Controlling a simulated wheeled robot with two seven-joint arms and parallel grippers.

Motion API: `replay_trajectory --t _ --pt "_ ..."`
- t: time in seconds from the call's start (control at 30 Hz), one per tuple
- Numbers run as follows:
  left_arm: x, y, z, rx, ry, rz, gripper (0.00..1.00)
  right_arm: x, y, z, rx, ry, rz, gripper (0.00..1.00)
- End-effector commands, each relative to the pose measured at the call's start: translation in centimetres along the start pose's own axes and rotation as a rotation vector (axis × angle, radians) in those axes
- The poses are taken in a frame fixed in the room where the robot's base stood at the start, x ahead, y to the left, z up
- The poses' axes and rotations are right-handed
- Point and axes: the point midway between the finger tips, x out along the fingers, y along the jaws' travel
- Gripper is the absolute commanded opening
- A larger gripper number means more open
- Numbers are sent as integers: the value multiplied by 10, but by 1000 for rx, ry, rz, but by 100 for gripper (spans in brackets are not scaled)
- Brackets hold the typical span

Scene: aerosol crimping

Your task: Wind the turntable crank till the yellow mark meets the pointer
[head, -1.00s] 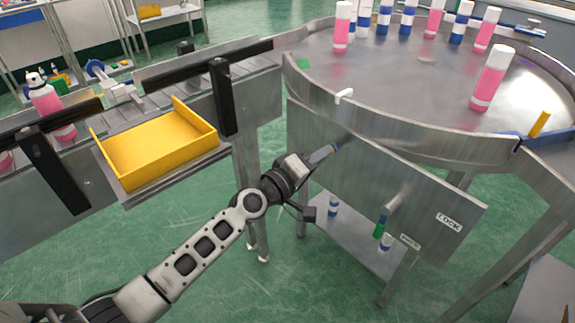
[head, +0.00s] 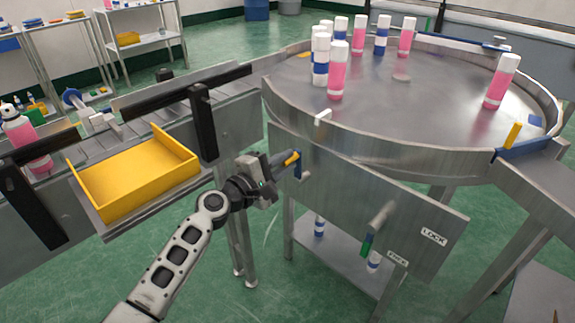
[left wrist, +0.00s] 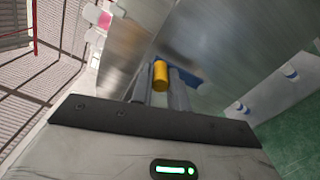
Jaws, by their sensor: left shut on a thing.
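My left gripper (head: 280,163) is shut on the yellow crank knob (head: 292,158) at the front panel's left end. The blue crank arm (head: 298,168) shows beside it. In the left wrist view the yellow knob (left wrist: 160,75) sits at the fingertips, with blue behind it. The round steel turntable (head: 430,105) carries several bottles. A yellow-orange mark (head: 303,54) lies at its far left edge, and a blue mark (head: 535,121) at its right. A white pointer-like tab (head: 322,116) sits on the near left rim. My right gripper is out of view.
A yellow-and-blue gate (head: 513,135) stands at the right outlet. A yellow tray (head: 135,180) and a conveyor lie left of my arm.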

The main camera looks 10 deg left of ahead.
Motion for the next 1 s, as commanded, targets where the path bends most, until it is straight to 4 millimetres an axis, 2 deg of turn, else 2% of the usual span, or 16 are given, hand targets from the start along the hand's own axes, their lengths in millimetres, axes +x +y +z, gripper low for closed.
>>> replay_trajectory --t 0.57,0.6,0.67,0.7,1.0 --pt "1 4 -1 -34 -3 6 0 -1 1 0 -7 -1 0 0" --pt "1 4 -1 -34 -3 6 19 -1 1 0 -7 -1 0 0" --pt "1 3 -1 -34 -3 5 36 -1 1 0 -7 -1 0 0" --pt "1 3 -1 -34 -3 5 39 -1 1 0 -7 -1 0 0" --pt "0 1 -2 -33 -1 1 39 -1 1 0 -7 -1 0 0"
